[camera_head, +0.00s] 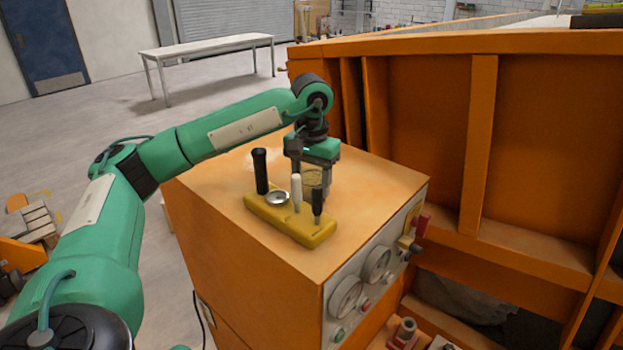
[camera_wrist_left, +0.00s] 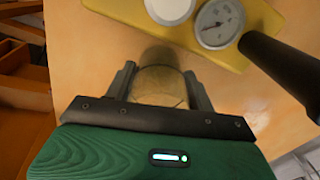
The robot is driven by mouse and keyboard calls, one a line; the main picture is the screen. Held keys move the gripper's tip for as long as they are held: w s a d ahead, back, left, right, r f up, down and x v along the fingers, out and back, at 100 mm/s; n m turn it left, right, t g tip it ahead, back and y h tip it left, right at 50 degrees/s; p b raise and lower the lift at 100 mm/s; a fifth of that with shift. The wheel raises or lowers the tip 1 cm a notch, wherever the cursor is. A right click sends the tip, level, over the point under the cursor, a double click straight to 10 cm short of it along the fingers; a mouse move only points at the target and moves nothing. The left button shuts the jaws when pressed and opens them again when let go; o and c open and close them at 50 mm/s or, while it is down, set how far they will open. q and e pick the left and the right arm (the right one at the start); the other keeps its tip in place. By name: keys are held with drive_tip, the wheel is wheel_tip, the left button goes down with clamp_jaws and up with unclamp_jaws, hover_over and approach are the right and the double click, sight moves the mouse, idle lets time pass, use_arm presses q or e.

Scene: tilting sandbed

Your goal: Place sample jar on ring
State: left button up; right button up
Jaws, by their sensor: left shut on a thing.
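In the head view my left gripper (camera_head: 313,182) points down over the top of the orange cabinet, shut on the jar (camera_head: 315,177). The jar is just behind the yellow tool holder and partly hidden by it and the fingers. I cannot tell whether its base touches the cabinet top. I cannot make out a ring in either view. My right gripper is not in view.
The cabinet top (camera_head: 375,185) is clear on the right. The tall orange sandbed wall (camera_head: 422,140) stands behind.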

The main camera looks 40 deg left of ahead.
use_arm(q)
drive_tip(key=shift+f, duration=0.15)
drive_tip(key=o, duration=1)
